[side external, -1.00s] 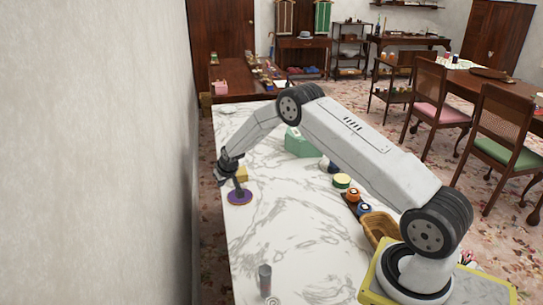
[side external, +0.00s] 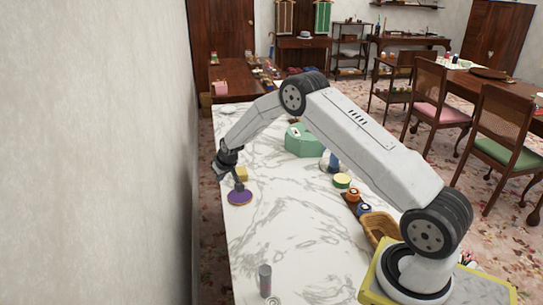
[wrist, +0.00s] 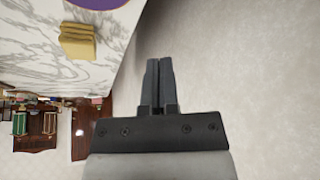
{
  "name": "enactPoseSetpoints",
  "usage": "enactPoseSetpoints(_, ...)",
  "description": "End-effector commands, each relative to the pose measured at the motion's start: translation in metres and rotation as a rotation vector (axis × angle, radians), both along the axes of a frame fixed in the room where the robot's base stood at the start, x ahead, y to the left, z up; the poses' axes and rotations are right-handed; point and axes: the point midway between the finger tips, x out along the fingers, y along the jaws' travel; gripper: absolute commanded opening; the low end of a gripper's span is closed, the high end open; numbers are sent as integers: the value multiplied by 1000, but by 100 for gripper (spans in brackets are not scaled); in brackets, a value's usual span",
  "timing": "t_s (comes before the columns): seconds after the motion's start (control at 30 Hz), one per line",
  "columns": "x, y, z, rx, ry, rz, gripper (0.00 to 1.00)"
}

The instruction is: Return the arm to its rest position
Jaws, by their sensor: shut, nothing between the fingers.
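My gripper (side external: 219,172) is over the left edge of the white marble table (side external: 275,235), at the end of my bent arm. In the wrist view its two dark fingers (wrist: 159,73) are together with nothing between them. Behind the fingers, that view shows plain grey wall. A purple disc (side external: 240,198) with a dark upright handle lies on the table just below and right of my gripper. A yellow block (side external: 242,174) sits beside it; it also shows in the wrist view (wrist: 77,41).
The wall (side external: 95,150) runs close along the left. A green box (side external: 303,141), a round green-and-cream item (side external: 342,181), small jars (side external: 353,195) and a wicker basket (side external: 378,230) stand along the right. A grey cylinder (side external: 265,280) stands at the near end. The table's middle is mostly clear.

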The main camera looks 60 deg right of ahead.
Motion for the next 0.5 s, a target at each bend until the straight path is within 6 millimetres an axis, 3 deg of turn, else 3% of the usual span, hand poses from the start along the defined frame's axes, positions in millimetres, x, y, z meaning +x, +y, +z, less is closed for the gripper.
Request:
enactPoseSetpoints(0.27, -31, 35, 36, 9, 37, 41, 0)
enactPoseSetpoints(0.5, -79, 73, 70, 19, 83, 86, 0)
